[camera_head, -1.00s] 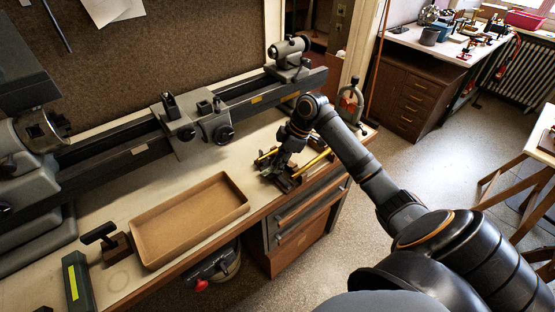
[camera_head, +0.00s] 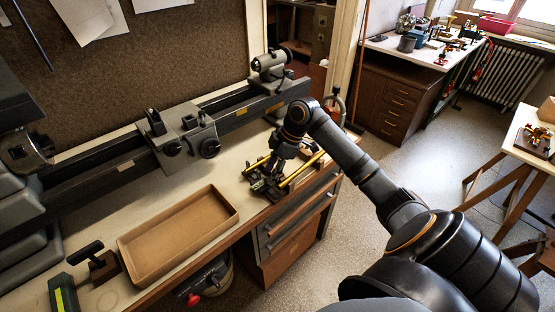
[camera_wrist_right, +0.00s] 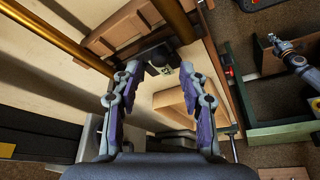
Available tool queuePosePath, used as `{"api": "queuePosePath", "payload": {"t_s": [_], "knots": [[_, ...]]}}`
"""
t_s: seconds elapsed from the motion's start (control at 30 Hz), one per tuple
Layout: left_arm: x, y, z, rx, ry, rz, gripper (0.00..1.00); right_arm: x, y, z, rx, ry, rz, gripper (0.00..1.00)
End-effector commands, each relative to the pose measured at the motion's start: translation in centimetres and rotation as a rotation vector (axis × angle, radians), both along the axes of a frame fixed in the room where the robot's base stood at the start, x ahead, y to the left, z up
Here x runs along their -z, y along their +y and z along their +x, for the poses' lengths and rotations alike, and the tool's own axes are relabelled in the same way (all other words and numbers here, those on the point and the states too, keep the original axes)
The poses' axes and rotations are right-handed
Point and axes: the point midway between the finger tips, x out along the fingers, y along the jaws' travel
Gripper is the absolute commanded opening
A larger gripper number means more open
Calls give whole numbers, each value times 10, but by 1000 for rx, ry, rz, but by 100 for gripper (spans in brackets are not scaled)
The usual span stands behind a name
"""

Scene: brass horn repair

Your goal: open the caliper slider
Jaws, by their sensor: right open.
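My right gripper (camera_head: 266,186) is over the right end of the workbench, pointing down among two brass tubes (camera_head: 304,169). In the right wrist view its two fingers (camera_wrist_right: 160,93) are apart, with nothing held between them. Beyond the fingertips is a small dark part (camera_wrist_right: 160,55) beside a wooden block (camera_wrist_right: 119,30). My left gripper is not in view.
A lathe (camera_head: 187,138) runs along the back of the bench. An empty cardboard-coloured tray (camera_head: 180,232) lies left of my right gripper, with bare bench top between. Drawers (camera_head: 290,221) are under the bench's front edge.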

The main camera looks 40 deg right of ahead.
Motion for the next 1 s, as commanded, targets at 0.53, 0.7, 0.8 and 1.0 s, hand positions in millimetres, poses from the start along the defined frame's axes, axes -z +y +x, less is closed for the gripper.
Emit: {"api": "queuePosePath", "payload": {"t_s": [0.53, 0.7, 0.8, 1.0], "knots": [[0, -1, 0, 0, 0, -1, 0, -87, -32, -18, 1, -2, -1, 43], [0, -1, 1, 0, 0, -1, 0, -88, -32, -19, 0, -1, 0, 43], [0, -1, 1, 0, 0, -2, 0, -88, -32, -18, 0, -1, 0, 43], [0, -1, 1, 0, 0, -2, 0, -88, -32, -18, 0, -1, 0, 43]]}}
